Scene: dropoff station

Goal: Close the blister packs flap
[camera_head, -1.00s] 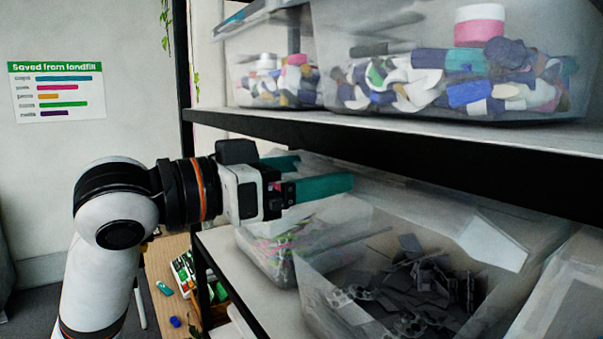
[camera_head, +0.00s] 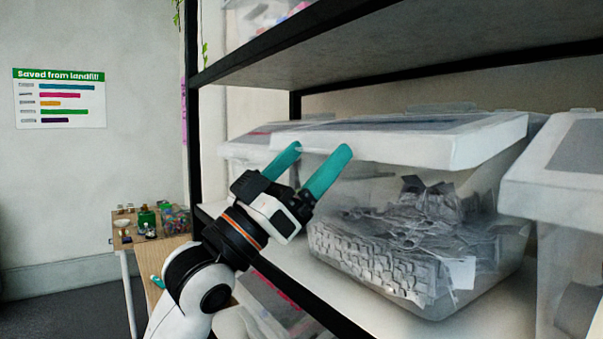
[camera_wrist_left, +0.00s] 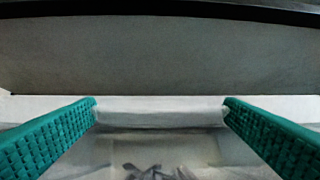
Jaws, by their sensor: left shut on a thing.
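The blister packs bin (camera_head: 345,200) is a clear box on the middle shelf, holding grey and silver blister packs (camera_head: 400,255). Its white-edged flap (camera_head: 440,148) lies across the top of the bin, looking nearly level. My left gripper (camera_head: 320,158) is at the flap's front left part, its teal fingers pointing up and inward. In the left wrist view the fingers (camera_wrist_left: 160,110) stand wide apart with the flap's white edge (camera_wrist_left: 160,104) spanning between them, and it is shut on that edge. The exact contact is hard to see. My right gripper is not in view.
An upper shelf (camera_head: 400,70) runs overhead. Another lidded bin (camera_head: 565,190) stands close on the right, and one (camera_head: 240,148) is behind my gripper on the left. A black shelf edge (camera_head: 305,295) runs below. A small wooden table (camera_head: 150,238) stands at the left.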

